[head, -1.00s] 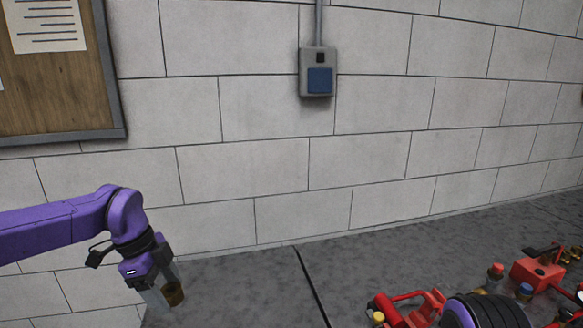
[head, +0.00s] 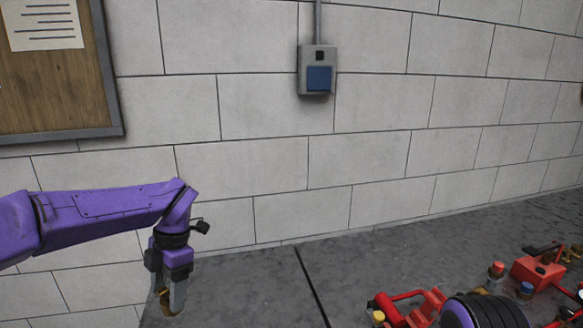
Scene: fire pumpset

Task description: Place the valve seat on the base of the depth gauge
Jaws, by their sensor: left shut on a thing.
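My left gripper (head: 171,296) points down at the lower left in the head view, over the left end of the grey surface. It is shut on a small brass-brown ring-like part, which looks like the valve seat (head: 166,307). The fingers hide some of this part. I cannot make out the depth gauge or its base in this view.
A grey surface (head: 260,285) with a dark seam lies clear between. A block wall (head: 260,160) stands behind, with a switch box (head: 318,72) and noticeboard (head: 60,90).

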